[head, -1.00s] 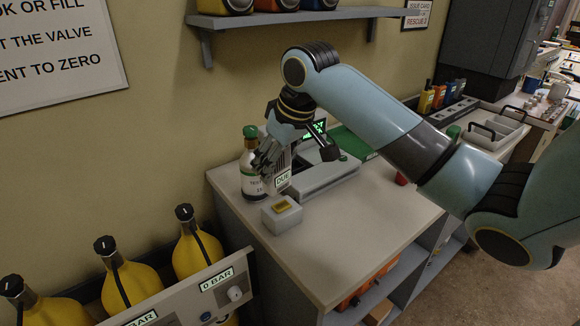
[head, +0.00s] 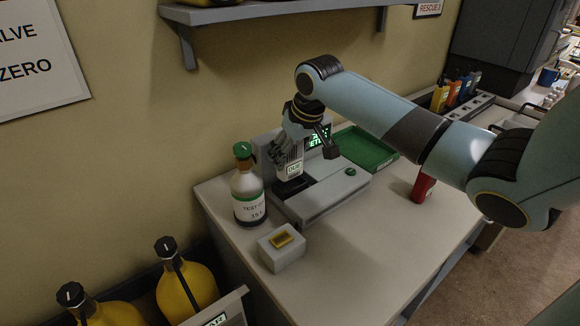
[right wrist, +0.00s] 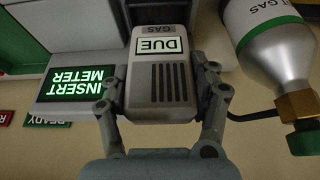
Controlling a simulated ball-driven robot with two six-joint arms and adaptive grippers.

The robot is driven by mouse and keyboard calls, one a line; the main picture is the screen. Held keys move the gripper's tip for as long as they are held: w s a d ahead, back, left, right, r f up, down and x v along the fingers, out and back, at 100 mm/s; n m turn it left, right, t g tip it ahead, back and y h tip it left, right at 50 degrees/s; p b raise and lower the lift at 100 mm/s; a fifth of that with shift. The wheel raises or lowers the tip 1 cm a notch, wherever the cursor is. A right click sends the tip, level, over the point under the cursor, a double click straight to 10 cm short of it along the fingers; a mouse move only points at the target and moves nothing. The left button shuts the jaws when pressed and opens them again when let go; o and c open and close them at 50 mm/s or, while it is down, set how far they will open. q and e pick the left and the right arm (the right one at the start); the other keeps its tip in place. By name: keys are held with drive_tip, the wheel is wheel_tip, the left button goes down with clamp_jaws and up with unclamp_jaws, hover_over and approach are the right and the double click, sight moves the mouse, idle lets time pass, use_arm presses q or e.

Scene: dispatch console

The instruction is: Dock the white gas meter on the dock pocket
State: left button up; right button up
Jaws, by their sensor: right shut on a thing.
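My right gripper (head: 291,157) is shut on the white gas meter (head: 293,170), just above the dark dock pocket (head: 291,187) of the grey dock. In the right wrist view the gripper's fingers (right wrist: 161,82) grip both sides of the meter (right wrist: 160,95), which shows upside down with a DUE label and a slotted front. The dark pocket (right wrist: 163,13) shows beyond the meter's end. I cannot tell whether the meter touches the pocket. The dock's screen (right wrist: 72,84) reads INSERT METER. My left gripper is not in view.
A green-capped test gas bottle (head: 248,200) stands close left of the dock. A small grey box with a yellow top (head: 283,249) is in front. A green tray (head: 364,149) lies behind right, and a red object (head: 423,187) stands at right.

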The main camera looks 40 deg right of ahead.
sight(290, 168)
drive_tip(key=shift+f, duration=0.45)
wheel_tip(290, 168, down, 3)
drive_tip(key=shift+w+f, duration=0.1)
drive_tip(key=shift+f, duration=0.1)
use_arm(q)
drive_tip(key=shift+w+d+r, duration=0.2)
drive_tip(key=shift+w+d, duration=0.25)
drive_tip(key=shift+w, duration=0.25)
use_arm(e)
drive_tip(key=o, duration=1.4)
drive_tip(key=shift+f, duration=0.1)
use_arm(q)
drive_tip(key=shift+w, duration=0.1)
use_arm(e)
drive_tip(key=v, duration=1.2)
